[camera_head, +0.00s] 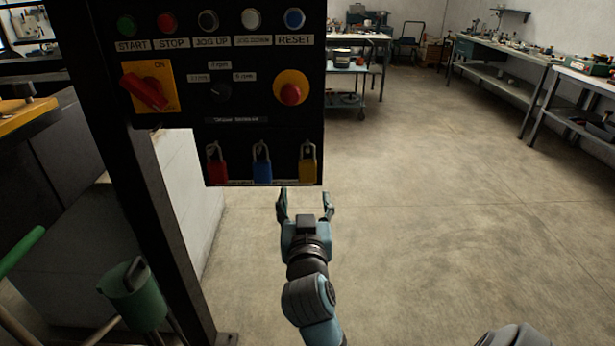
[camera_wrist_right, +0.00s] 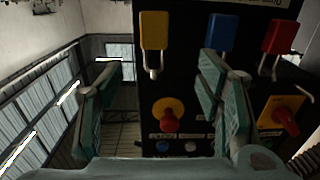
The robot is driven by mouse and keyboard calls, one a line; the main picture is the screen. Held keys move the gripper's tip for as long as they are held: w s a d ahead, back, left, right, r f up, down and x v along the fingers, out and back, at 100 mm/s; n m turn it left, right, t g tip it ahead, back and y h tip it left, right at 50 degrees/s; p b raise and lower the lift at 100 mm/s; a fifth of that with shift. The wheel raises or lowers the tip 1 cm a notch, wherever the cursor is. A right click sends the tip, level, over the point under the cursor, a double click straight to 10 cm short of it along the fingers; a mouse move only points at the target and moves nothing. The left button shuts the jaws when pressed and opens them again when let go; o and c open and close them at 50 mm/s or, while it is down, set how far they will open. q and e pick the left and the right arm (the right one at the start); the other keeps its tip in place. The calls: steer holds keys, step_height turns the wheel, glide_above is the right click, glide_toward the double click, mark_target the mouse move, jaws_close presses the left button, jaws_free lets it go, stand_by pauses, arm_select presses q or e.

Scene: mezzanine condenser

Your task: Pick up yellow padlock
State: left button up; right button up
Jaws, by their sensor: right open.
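The yellow padlock (camera_head: 308,168) hangs by its shackle at the lower right of the black control panel, right of a blue padlock (camera_head: 262,168) and a red padlock (camera_head: 217,170). In the wrist view, which is upside down, the yellow padlock (camera_wrist_right: 154,30) shows near the top, beyond and between the fingertips. My right gripper (camera_head: 305,198) is open and empty, just below the panel's bottom edge in the head view, with its fingers pointing toward the padlock. It also shows in the wrist view (camera_wrist_right: 160,68). My left gripper is not in view.
The black control panel (camera_head: 240,122) carries buttons, a red rotary switch (camera_head: 147,90) and a red emergency button (camera_head: 290,93). A dark post (camera_head: 150,200) stands left of my right arm. Open floor (camera_head: 430,220) lies to the right. Workbenches stand farther back.

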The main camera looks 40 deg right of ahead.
mark_target(308, 165)
steer(key=x, duration=0.9)
steer(key=d+r+x, duration=0.1)
steer(key=x, duration=0.4)
steer(key=shift+s, duration=0.2)
steer(key=c, duration=1.3)
steer(key=shift+c, duration=0.2)
steer(key=shift+r, duration=0.1)
